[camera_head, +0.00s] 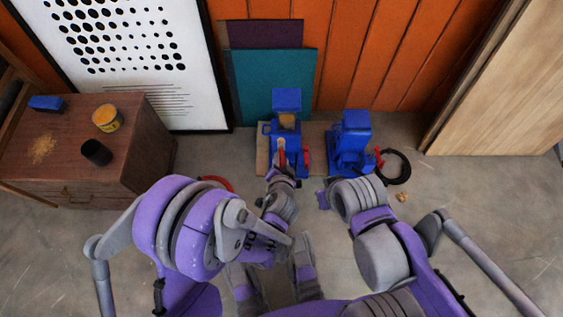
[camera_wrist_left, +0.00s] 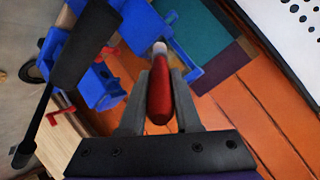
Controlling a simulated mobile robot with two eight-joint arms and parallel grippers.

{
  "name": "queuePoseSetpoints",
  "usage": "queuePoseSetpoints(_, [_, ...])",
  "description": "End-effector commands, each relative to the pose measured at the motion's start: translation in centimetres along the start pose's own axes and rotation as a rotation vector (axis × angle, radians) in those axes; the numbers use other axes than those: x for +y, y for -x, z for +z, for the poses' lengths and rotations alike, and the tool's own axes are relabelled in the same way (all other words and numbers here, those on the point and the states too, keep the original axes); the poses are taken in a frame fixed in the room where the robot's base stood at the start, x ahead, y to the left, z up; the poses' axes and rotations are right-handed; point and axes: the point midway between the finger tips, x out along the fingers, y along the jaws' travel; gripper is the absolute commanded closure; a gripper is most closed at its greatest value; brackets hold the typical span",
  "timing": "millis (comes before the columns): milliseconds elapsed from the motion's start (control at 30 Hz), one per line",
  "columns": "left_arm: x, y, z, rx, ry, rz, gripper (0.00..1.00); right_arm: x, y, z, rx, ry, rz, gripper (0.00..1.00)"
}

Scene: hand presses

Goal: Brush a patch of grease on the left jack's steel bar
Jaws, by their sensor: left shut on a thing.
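The left jack (camera_head: 286,100) is a blue press on a wooden board by the wall. Its blue frame also shows in the wrist view (camera_wrist_left: 186,66). My left gripper (camera_head: 281,170) is at the front of this jack. It is shut on a red-handled brush (camera_wrist_left: 159,92), whose pale collar points at the blue frame. The brush's red handle shows small in the head view (camera_head: 282,150). I cannot make out its bristles, the steel bar or any grease on it. My right gripper (camera_head: 323,199) is low in front of the second jack; its jaws are unclear.
A second blue jack (camera_head: 350,143) stands to the right, with a black hose ring (camera_head: 394,166) beside it. A brown cabinet (camera_head: 146,137) at left holds a yellow tin (camera_head: 107,118), a black cup (camera_head: 96,153) and a blue block (camera_head: 46,103). Floor at right is mostly clear.

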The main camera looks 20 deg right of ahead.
Motion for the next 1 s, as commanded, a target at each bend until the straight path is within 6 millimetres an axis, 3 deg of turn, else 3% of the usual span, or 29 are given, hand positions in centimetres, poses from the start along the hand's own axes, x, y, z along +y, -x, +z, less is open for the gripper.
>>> queuePoseSetpoints(433, [-1.7, -3.9, -2.0, 0.001, 0.0, -0.001, 1.0, 0.0, 0.2, 0.0, 0.0, 0.0, 0.0, 1.0])
queuePoseSetpoints(1000, [-2.0, -4.4, -2.3, 0.002, 0.0, 0.0, 1.0, 0.0, 0.2, 0.0, 0.0, 0.0, 0.0, 1.0])
